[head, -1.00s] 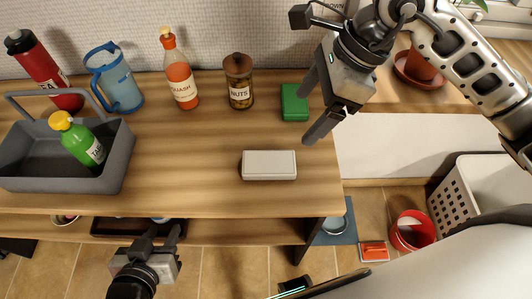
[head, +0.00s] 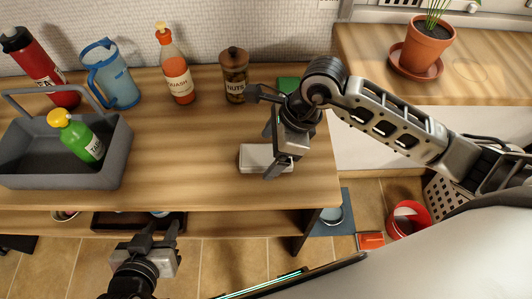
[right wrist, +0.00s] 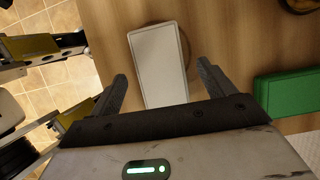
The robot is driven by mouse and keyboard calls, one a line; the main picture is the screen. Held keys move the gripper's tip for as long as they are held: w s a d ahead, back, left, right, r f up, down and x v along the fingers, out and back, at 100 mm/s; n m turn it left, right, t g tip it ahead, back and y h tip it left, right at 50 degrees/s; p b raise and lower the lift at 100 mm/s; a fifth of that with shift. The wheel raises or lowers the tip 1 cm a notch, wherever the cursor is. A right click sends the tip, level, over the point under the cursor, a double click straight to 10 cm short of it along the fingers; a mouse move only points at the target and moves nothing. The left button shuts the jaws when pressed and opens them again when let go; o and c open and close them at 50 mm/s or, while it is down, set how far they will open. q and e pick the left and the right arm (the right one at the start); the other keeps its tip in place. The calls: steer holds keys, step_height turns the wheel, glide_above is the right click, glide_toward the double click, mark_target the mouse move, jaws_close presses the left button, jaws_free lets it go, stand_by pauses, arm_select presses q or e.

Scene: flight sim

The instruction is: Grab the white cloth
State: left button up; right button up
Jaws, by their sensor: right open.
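A white rectangular slab (head: 255,157), which looks like the folded white cloth, lies on the wooden table near its front right. It also shows in the right wrist view (right wrist: 158,62), with its long side running away from the gripper. My right gripper (head: 271,150) is open and empty, over the slab's right part. In the right wrist view the fingers (right wrist: 162,78) stand on either side of the slab's near end, apparently above it. The arm hides part of the slab in the head view. My left gripper (head: 158,238) is open and empty, in front of the table's edge.
A green box (head: 288,84) lies behind the slab, partly hidden by my right arm. A nuts jar (head: 235,78), squash bottle (head: 178,75), blue jug (head: 113,78) and grey caddy (head: 118,150) stand to the left. The table's middle is clear.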

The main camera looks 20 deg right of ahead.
steer(key=shift+a+f, duration=0.2)
steer(key=shift+f, duration=0.4)
steer(key=c, duration=1.1)
steer(key=shift+r, duration=0.15)
